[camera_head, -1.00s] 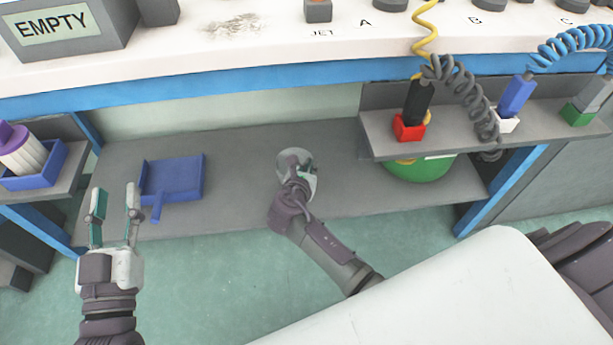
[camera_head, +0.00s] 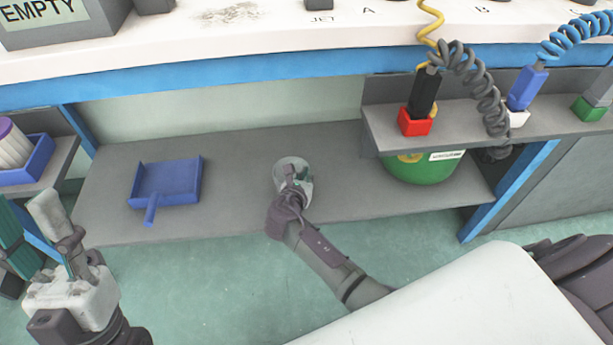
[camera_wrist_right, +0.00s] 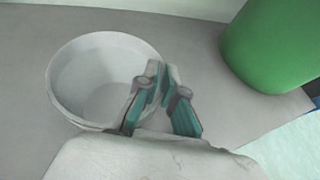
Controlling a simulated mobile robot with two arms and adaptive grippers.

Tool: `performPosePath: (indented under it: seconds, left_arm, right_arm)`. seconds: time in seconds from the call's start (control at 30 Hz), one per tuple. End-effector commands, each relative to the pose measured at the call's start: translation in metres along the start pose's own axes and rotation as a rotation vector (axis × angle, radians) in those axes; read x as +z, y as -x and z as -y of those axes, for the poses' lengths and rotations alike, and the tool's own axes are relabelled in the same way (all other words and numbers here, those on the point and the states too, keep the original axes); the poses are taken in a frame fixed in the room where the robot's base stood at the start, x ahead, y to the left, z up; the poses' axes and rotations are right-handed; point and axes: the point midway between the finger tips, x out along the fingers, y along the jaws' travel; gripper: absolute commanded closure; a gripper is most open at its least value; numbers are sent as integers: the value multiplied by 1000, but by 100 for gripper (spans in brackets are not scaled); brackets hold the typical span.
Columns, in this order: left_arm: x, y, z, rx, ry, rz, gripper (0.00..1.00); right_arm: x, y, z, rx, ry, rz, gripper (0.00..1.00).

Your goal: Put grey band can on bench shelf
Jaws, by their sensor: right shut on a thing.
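The can (camera_head: 284,165) is a pale, open-topped round container over the middle of the grey bench shelf (camera_head: 240,160). Its empty inside shows in the right wrist view (camera_wrist_right: 85,85); no grey band shows. I cannot tell whether its base touches the shelf. My right gripper (camera_head: 294,178) is shut on the near right part of the can's rim, and its fingers show there in the wrist view (camera_wrist_right: 162,80). My left gripper (camera_head: 32,222) is at the left edge, in front of the shelf, fingers apart and empty.
A blue dustpan (camera_head: 168,180) lies on the shelf left of the can. A green container (camera_head: 425,168) stands to the right, under a small raised shelf (camera_head: 460,118) with coiled-hose tools. A blue tray (camera_head: 30,165) is at far left. Shelf between dustpan and can is bare.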

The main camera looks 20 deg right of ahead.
Motion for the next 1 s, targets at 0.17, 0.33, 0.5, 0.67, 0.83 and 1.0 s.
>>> performPosePath:
  seconds: [0.17, 0.33, 0.5, 0.67, 0.83, 1.0]
  left_arm:
    - [-1, 0, 0, 0, 0, -3, 60]
    - [-1, 0, 0, 0, 0, -5, 60]
    - [-1, 0, 0, 0, 0, -4, 60]
    - [-1, 0, 0, 0, -1, -4, 60]
    - [0, -2, 0, 0, -1, 6, 60]
    - [26, -3, 3, -5, -8, 159, 60]
  right_arm:
    - [1, 0, 0, 1, -1, 1, 100]
    - [0, 0, 0, 0, 0, 0, 85]
    - [0, 0, 0, 0, 0, 0, 65]
    - [0, 0, 0, 0, 0, 0, 65]
    - [0, 2, 0, 1, 1, -1, 65]
    - [2, 17, 0, 2, 0, -2, 65]
